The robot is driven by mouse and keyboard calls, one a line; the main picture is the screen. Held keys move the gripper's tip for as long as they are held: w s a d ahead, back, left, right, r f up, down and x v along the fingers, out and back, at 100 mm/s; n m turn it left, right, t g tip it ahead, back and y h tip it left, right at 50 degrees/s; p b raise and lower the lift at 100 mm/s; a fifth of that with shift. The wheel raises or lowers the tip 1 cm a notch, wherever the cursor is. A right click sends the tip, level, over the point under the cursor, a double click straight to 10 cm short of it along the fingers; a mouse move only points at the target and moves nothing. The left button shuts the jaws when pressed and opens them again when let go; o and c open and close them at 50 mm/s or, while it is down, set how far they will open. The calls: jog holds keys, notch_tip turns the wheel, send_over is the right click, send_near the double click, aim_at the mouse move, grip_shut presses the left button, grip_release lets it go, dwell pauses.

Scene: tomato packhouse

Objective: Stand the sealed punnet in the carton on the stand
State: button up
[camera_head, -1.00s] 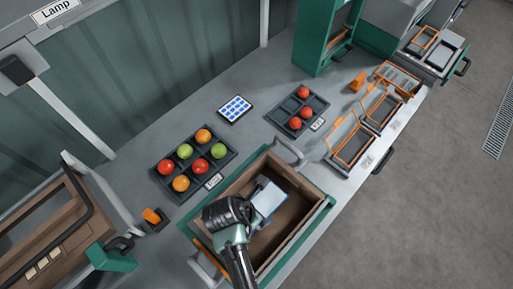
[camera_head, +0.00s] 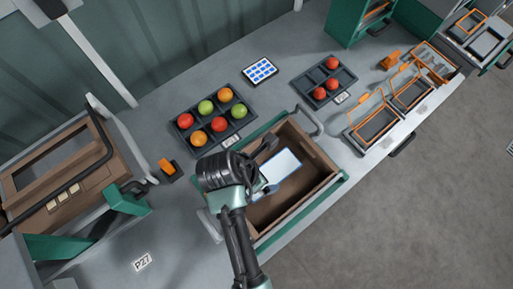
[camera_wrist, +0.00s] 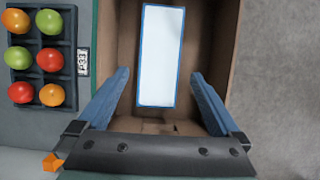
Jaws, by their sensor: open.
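The punnet (camera_head: 283,163), a pale white slab-like top with a blue rim, is inside the brown carton (camera_head: 317,160). The carton sits in a green stand (camera_head: 343,178) with grey handles. In the wrist view the punnet (camera_wrist: 160,55) lies lengthwise, nearer the carton's left wall than its right wall (camera_wrist: 224,50). My gripper (camera_wrist: 160,76) is open, with one blue finger on each side of the punnet's near end and clear gaps to it. In the head view my gripper (camera_head: 266,166) is over the carton's left part. Whether the punnet touches the carton floor is unclear.
A dark tray of red, green and orange tomatoes (camera_head: 214,132) lies close behind the carton. A second tray with red tomatoes (camera_head: 325,84) and a tablet (camera_head: 260,71) lie farther back. Orange-rimmed frames (camera_head: 375,122) stand to the right. Bench around label P27 (camera_head: 142,262) is clear.

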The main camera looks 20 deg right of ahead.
jog(key=w+a+r+m+t, duration=0.1)
jog(key=w+r+m+t, duration=0.25)
jog(key=w+r, duration=0.45)
jog(key=w+a+r+m+t+y, duration=0.1)
jog(key=w+r+m+t, duration=0.25)
jog(key=r, duration=0.95)
jog(key=w+a+r+m+t, duration=0.25)
jog(key=w+r+t, duration=0.35)
jog(key=r, duration=0.4)
notch_tip(320, 180, up, 17)
jog(key=a+m+t+y, duration=0.1)
jog(key=m+t, duration=0.4)
jog(key=s+a+r+m+t+y, duration=0.1)
jog(key=s+r+m+t, duration=0.2)
jog(key=r, duration=0.7)
jog(key=s+a+r+m+t+y, duration=0.1)
jog(key=s+r+m+t, duration=0.3)
jog(key=s+r, duration=0.4)
notch_tip(320, 180, up, 2)
jog(key=shift+r+t, duration=0.15)
jog(key=shift+t, duration=0.25)
